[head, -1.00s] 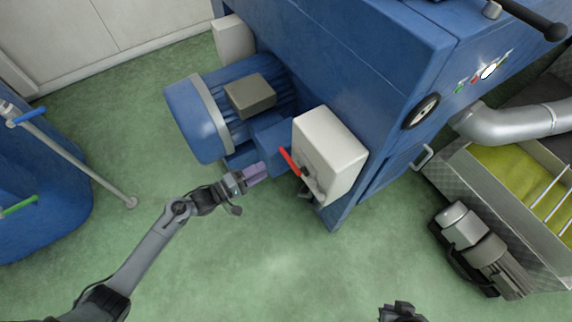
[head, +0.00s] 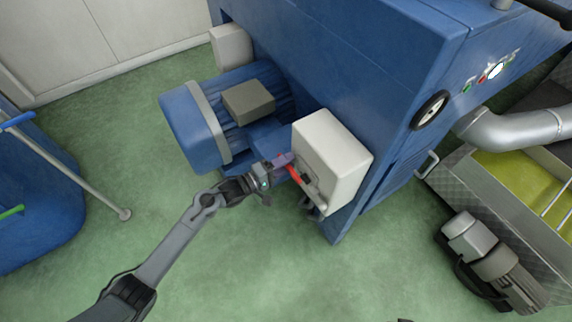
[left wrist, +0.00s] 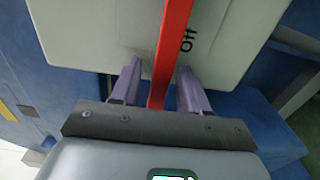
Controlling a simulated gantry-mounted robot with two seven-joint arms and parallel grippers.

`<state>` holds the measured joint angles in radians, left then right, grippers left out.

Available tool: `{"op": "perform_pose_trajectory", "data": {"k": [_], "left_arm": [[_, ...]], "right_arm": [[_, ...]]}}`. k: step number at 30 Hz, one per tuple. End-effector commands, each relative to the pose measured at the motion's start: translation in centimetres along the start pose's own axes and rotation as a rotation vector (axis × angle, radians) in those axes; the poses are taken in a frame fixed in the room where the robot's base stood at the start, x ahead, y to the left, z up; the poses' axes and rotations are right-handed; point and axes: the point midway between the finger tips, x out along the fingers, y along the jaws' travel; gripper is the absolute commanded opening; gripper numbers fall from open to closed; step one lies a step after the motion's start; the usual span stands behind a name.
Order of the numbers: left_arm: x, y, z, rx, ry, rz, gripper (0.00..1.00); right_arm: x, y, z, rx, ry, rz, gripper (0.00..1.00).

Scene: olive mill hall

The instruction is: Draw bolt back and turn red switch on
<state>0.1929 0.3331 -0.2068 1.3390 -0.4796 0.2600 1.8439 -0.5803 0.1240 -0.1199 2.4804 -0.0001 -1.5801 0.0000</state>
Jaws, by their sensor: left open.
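The red switch lever (head: 293,174) sits on the side of a white box (head: 331,150) on the blue machine. In the left wrist view the red lever (left wrist: 172,45) runs between my purple fingers, and the word "Off" is printed beside it. My left gripper (head: 284,161) is open, with one finger on each side of the lever; a gap shows on both sides (left wrist: 159,68). Dark hardware (head: 309,203) hangs under the box; I cannot tell whether it is the bolt. My right gripper does not show; only a dark sliver appears at the bottom edge.
A blue motor (head: 215,118) sticks out just left of the box. A silver duct (head: 512,130) and a grey motor (head: 492,262) stand at the right. A blue tank (head: 35,205) is at the left. The green floor in front is open.

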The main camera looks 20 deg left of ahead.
Motion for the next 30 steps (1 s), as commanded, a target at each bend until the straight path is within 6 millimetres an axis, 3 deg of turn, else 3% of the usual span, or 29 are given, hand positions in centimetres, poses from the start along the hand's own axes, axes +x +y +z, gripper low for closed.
{"op": "perform_pose_trajectory", "data": {"k": [10, 19, 30], "left_arm": [[0.24, 0.01, -0.02, 0.000, 0.000, -0.001, 0.43], [0.22, 0.01, -0.03, 0.000, 0.000, -0.001, 0.00], [0.14, 0.17, -0.08, 0.008, 0.002, -0.001, 0.00]], "right_arm": [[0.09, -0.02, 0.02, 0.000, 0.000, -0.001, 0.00], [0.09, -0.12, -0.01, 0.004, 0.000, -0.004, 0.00], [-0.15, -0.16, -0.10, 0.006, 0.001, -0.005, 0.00]]}}
